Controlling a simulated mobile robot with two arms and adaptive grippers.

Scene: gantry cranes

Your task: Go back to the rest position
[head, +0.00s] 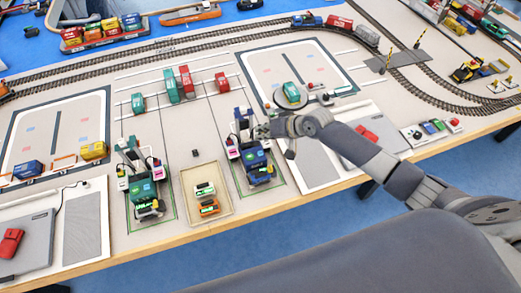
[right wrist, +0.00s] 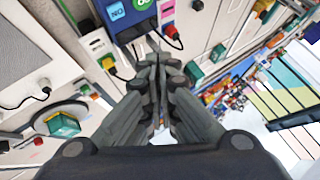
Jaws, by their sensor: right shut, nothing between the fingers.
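My right gripper (head: 265,130) reaches in from the right over the table, its tips close to the blue gantry crane (head: 257,170). I cannot tell whether they touch it. In the right wrist view the gripper (right wrist: 155,62) has its fingers together and empty, with a blue box bearing a green button (right wrist: 143,5) just beyond the tips. A green gantry crane (head: 143,188) stands to the left of the blue one. My left gripper is not in view.
A shallow tray (head: 188,205) with small vehicles lies between the cranes. Green and red containers (head: 187,80) stand behind them. A round stand with a green block (head: 291,93) is just behind my right wrist. Rails (head: 150,52) run along the back; a red car (head: 10,243) is front left.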

